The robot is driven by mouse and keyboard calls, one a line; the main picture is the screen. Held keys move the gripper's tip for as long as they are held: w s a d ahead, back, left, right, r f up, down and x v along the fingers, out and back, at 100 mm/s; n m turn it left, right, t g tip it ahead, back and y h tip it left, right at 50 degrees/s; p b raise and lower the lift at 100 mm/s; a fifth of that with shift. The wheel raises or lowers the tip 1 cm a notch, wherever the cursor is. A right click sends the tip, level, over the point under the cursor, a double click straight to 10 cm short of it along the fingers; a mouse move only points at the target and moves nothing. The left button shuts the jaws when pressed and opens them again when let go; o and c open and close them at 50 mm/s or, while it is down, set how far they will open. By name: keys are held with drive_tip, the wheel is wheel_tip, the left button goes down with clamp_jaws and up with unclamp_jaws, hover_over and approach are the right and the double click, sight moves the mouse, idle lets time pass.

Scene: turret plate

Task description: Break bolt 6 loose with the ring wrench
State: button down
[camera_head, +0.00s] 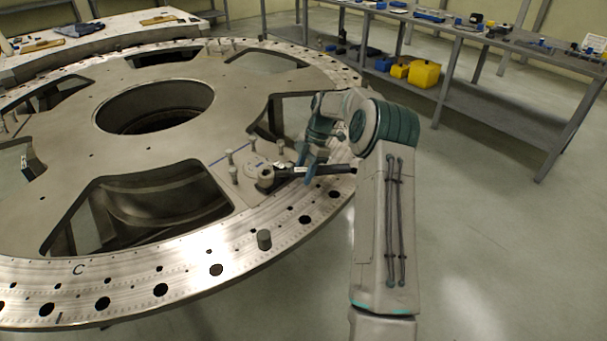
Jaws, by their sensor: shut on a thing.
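The ring wrench (322,170) is dark with a long handle and lies level just above the turret plate (90,262). My gripper (303,172) is shut on the wrench's handle, left of my forearm. The wrench's left end is at a short, pale bolt or socket-like post (266,174); I cannot tell whether the ring is fully seated around it. Several upright bolts stand close by, among them one (230,157) to the left and one (234,175) just beside the wrench end. Bolt numbers are too small to read, so I cannot tell which is bolt 6.
The plate has large cutouts and a round central opening (150,108). Floor at the right is clear.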

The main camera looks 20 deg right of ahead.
drive_tip(key=shift+s+a+r, duration=0.15)
drive_tip(key=shift+a+r, duration=0.6)
drive_tip(key=shift+a, duration=0.1)
drive_tip(key=shift+d, duration=0.45)
drive_tip(key=shift+d+r, duration=0.1)
drive_tip(key=shift+r, duration=0.05)
drive_tip(key=shift+s+r+p, duration=0.1)
drive_tip(key=shift+r+p, duration=0.65)
drive_tip(key=shift+r, duration=0.55)
drive_tip(key=shift+r+p, duration=1.15)
drive_tip(key=shift+r, duration=0.65)
drive_tip(key=shift+f, duration=0.1)
